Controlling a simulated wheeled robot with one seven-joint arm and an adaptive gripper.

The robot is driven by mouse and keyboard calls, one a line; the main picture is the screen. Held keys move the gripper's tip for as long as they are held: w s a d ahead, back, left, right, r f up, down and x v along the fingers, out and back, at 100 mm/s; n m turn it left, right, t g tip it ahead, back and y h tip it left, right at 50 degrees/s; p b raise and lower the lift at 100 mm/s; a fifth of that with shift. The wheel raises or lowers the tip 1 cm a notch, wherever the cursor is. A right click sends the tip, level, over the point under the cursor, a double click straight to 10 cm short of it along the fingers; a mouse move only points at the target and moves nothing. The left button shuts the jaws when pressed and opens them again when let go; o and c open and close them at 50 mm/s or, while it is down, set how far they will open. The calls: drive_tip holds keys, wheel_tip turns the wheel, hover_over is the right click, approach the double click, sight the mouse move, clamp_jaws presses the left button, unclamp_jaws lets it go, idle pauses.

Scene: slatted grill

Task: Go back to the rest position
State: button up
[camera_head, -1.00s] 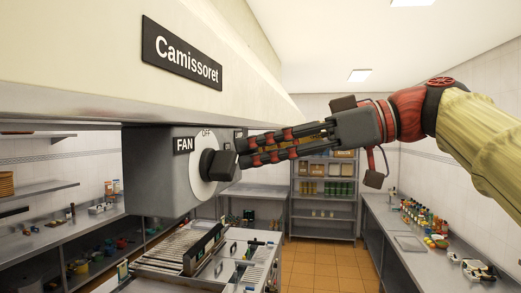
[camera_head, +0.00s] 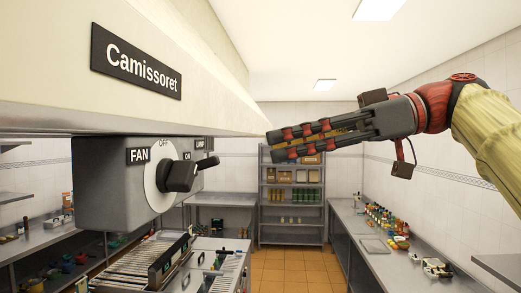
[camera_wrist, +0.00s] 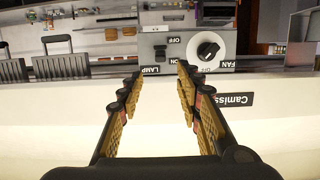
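My gripper (camera_head: 268,146) is up at the right of the fan control box (camera_head: 105,185), with its fingers pointing left and clear air between them and the box. The black fan knob (camera_head: 180,177) sits on a white dial marked FAN and OFF. In the wrist view my gripper (camera_wrist: 157,72) has its two fingers apart with nothing between them. The fan knob (camera_wrist: 208,49) and the lamp switch (camera_wrist: 160,53) show beyond the fingertips there, with no contact.
The hood (camera_head: 60,95) with its Camissoret sign overhangs at the left, close to my gripper. The slatted grill (camera_head: 145,265) is below the box. A shelf rack (camera_head: 291,205) stands at the back, and a counter with bottles (camera_head: 375,240) runs along the right.

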drive_tip(key=shift+d+r, duration=0.15)
drive_tip(key=shift+d, duration=0.45)
